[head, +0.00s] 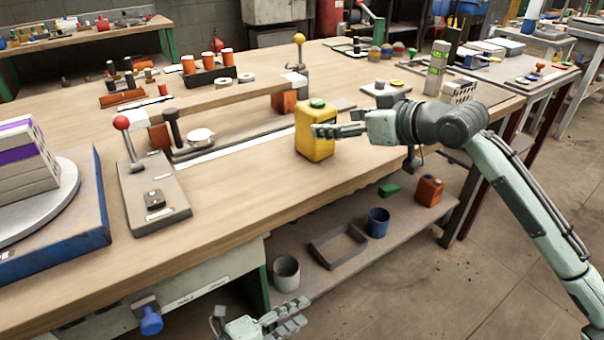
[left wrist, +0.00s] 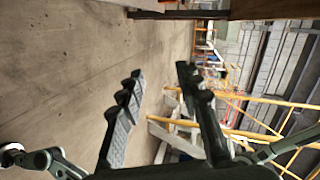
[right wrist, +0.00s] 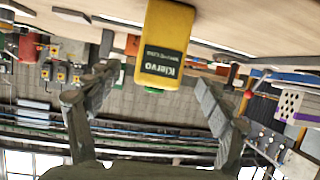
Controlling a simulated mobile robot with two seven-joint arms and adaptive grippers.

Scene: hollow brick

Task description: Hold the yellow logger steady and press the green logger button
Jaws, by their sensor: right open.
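The yellow logger (head: 312,146) stands upright on the workbench, with its green button (head: 317,103) on top. My right gripper (head: 325,130) is at the logger, with a finger crossing in front of its right side. In the right wrist view the logger (right wrist: 165,40) appears upside down, between my open right fingers (right wrist: 158,78) with gaps on both sides. My left gripper (head: 292,314) is low in front of the bench, far from the logger. In the left wrist view it is open and empty (left wrist: 160,77).
A grey lever box (head: 155,195) with a red knob and a turntable (head: 60,200) stand left on the bench. A long rail fixture lies behind the logger. The lower shelf holds a grey tray (head: 338,246), a blue cup (head: 377,222) and an orange can (head: 429,190).

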